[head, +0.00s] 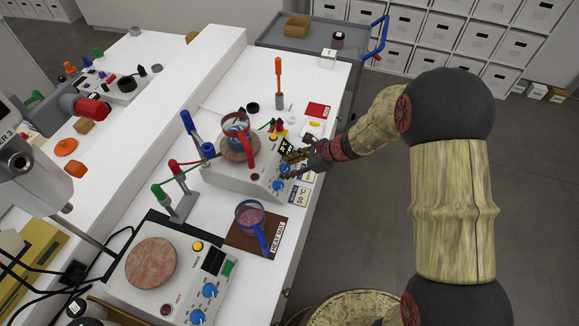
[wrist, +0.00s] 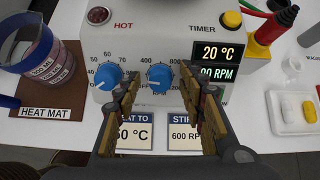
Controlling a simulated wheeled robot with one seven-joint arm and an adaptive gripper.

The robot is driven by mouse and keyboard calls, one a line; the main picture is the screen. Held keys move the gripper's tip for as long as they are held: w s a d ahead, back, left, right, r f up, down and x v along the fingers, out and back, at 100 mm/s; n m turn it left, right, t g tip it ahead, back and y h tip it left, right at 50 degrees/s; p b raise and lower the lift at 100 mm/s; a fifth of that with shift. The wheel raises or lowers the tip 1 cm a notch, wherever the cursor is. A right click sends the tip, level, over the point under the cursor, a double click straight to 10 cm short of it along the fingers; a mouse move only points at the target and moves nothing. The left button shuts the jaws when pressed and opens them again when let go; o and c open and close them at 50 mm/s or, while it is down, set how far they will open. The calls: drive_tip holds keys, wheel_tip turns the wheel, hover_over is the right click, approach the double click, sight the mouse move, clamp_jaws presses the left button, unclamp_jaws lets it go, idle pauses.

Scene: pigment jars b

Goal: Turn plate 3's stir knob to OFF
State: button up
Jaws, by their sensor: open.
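The hot plate (head: 238,176) in front of my gripper carries a beaker in a red holder; no plate number is legible on it. Its front shows in the wrist view (wrist: 165,42) with two blue knobs, the left one (wrist: 107,77) marked with heat numbers and the right, stir knob (wrist: 160,77) with RPM numbers. My gripper (wrist: 161,80) is open, its fingers on either side of the stir knob; contact cannot be told. The display (wrist: 220,52) reads 20 °C, and its RPM line is partly hidden. In the head view my gripper (head: 294,163) is at this front.
A second hot plate (head: 150,263) with a bare round top stands nearer. A beaker with a blue handle (head: 250,216) sits on a brown heat mat (wrist: 45,108). Cards (wrist: 135,137) lie below the knobs. A white tray (wrist: 294,112) is at the right.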

drive_tip(key=shift+c, duration=0.5)
clamp_jaws()
drive_tip(key=shift+b, duration=0.4)
drive_tip(key=n+b, duration=0.3)
drive_tip(key=b, duration=0.1)
drive_tip(key=shift+f+n+b, duration=0.2)
drive_tip(key=shift+n+b, duration=0.1)
drive_tip(key=shift+n, duration=0.1)
drive_tip(key=n+b, duration=0.2)
drive_tip(key=b, duration=0.1)
drive_tip(key=shift+n, duration=0.4)
drive_tip(key=shift+r+n+b, duration=0.2)
drive_tip(key=shift+n+b, duration=0.6)
drive_tip(key=shift+b, duration=0.2)
